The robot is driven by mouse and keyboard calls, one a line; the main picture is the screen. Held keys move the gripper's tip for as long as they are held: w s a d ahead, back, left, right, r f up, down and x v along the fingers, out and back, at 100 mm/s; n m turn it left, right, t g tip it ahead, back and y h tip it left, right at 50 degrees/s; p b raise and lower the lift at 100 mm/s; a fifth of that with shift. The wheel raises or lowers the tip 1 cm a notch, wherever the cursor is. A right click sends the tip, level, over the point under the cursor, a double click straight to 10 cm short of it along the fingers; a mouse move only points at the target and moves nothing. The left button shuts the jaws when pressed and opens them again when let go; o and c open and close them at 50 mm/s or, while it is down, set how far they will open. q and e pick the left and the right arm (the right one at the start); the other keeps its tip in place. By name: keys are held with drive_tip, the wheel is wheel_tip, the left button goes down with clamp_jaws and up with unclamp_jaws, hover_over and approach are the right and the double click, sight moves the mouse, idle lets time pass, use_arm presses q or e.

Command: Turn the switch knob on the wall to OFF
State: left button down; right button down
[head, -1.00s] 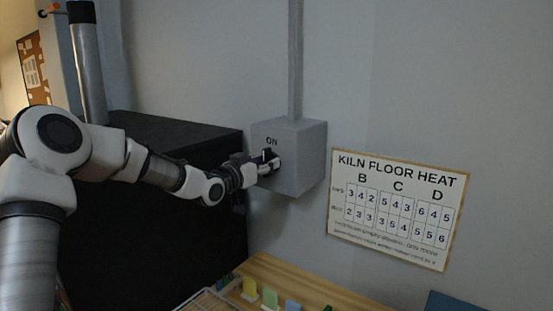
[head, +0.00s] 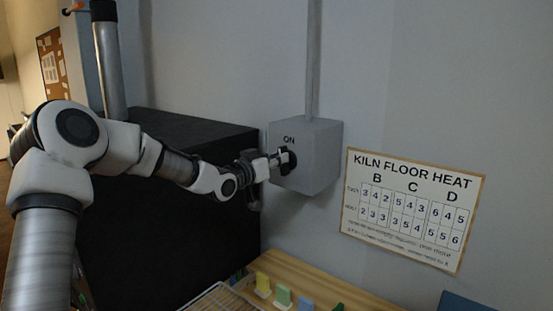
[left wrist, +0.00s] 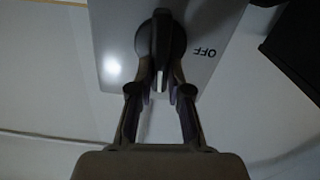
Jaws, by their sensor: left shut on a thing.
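The grey switch box (head: 318,160) is fixed to the wall in the middle of the head view, with ON printed above its black knob (head: 290,157). My left gripper (head: 281,161) is at the knob, shut on its raised bar. In the left wrist view, the gripper's fingers (left wrist: 160,88) close on both sides of the black knob (left wrist: 161,32). The bar stands upright in that picture, with a pale mark near its lower end. The OFF label (left wrist: 204,52) shows upside down to the right of the knob. My right gripper is not in view.
A large black block (head: 175,215) stands below and behind my left arm. A KILN FLOOR HEAT sign (head: 412,208) hangs right of the box. A conduit (head: 313,60) rises from the box. A wooden surface (head: 300,275) with several small coloured pieces and a wire rack lies below.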

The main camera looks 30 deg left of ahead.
use_arm(q)
drive_tip(key=shift+w+a+f+n+p, duration=0.1)
drive_tip(key=shift+a+f+n+p, duration=0.25)
drive_tip(key=shift+n, duration=2.4)
drive_tip(key=shift+s+a+f+n+p, duration=0.15)
drive_tip(key=shift+n+p, duration=0.3)
drive_tip(key=shift+n, duration=2.25)
drive_tip(key=shift+w+a+f+n+p, duration=0.15)
drive_tip(key=shift+f+n+p, duration=0.2)
drive_tip(key=shift+n, duration=2.4)
drive_tip(key=shift+r, duration=0.15)
drive_tip(key=c, duration=1.3)
unclamp_jaws()
drive_tip(key=shift+o, duration=1)
drive_tip(key=shift+w+d, duration=0.15)
drive_tip(key=shift+w, duration=0.05)
drive_tip(key=s, duration=0.7)
